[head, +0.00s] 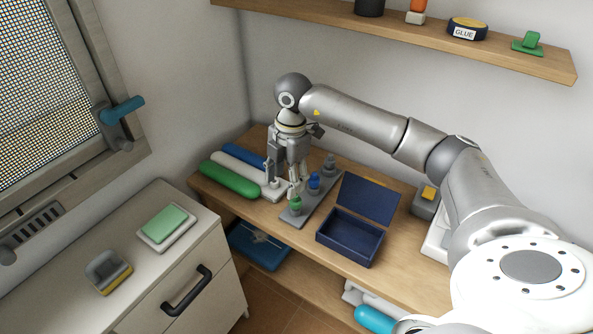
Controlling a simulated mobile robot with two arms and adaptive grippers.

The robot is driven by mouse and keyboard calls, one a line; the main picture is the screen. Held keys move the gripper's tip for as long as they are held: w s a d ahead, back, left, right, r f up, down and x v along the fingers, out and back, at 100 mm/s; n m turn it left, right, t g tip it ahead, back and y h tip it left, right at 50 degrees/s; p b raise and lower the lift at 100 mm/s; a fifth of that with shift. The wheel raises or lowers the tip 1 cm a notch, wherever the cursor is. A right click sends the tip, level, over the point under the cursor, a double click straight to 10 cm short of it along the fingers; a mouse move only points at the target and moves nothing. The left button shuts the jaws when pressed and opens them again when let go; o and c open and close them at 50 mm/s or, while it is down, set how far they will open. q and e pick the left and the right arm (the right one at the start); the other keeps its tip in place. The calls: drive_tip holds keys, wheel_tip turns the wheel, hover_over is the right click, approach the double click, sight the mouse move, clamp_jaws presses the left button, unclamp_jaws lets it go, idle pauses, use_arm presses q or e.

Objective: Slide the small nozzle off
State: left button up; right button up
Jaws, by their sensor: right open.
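A grey strip (288,218) on the wooden bench carries a row of upright nozzles: a green one (296,204) at the near end, a blue one (314,181) in the middle and a grey one (329,163) at the far end. I cannot tell for sure which is the small nozzle. My right gripper (286,187) points down, open, above and just left of the green nozzle. Whether its fingers touch or straddle a nozzle is unclear. My left gripper is out of view.
An open dark blue box (345,239) stands right of the strip. Green (229,180), white and blue tubes lie left of it. A shelf (420,38) with a glue tin (467,29) hangs above. A drawer cabinet (180,262) stands at left.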

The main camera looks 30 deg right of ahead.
sight(296, 201)
drive_tip(key=d, duration=0.2)
drive_tip(key=d+m+h, duration=0.1)
drive_tip(key=shift+s+r, duration=0.15)
drive_tip(key=shift+r, duration=0.15)
drive_tip(key=shift+f, duration=0.35)
wheel_tip(296, 201, down, 10)
drive_tip(key=shift+p, duration=0.75)
drive_tip(key=c, duration=1.1)
drive_tip(key=shift+r+p, duration=1.85)
drive_tip(key=shift+r, duration=0.55)
